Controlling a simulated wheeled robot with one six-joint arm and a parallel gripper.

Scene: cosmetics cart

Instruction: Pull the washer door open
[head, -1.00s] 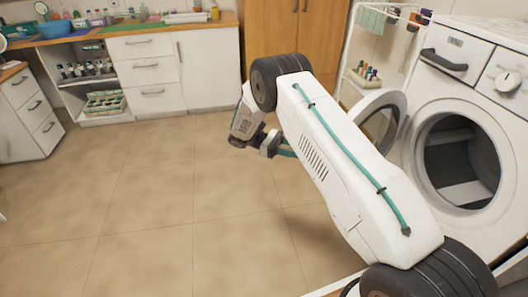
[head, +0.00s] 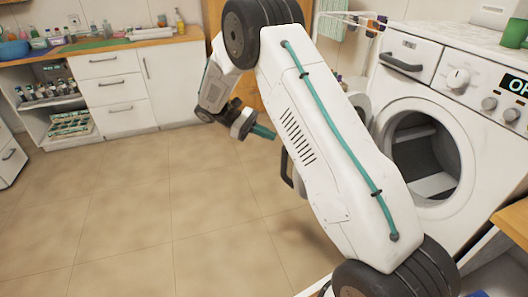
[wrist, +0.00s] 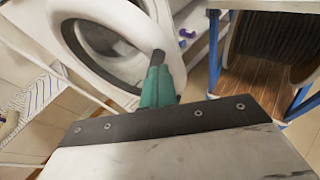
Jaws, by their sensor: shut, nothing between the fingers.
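The white washer (head: 452,150) stands at the right in the head view. Its round opening shows the dark drum (head: 424,155). The washer door stands swung out to the left of the opening; only a sliver of its ring (head: 362,108) shows, and my arm hides the rest. My gripper (head: 268,132) is left of the door, with its teal fingers shut and empty. In the wrist view, the fingers (wrist: 158,82) lie across the lower right rim of a white ring with dark glass (wrist: 110,42), apparently the door. I cannot tell whether they touch it.
White cabinets (head: 115,90) with a wooden counter line the back left. A white rack stands behind the washer's left side. A wooden-topped unit (head: 512,218) is at the lower right. The tiled floor (head: 150,210) at left and centre is clear.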

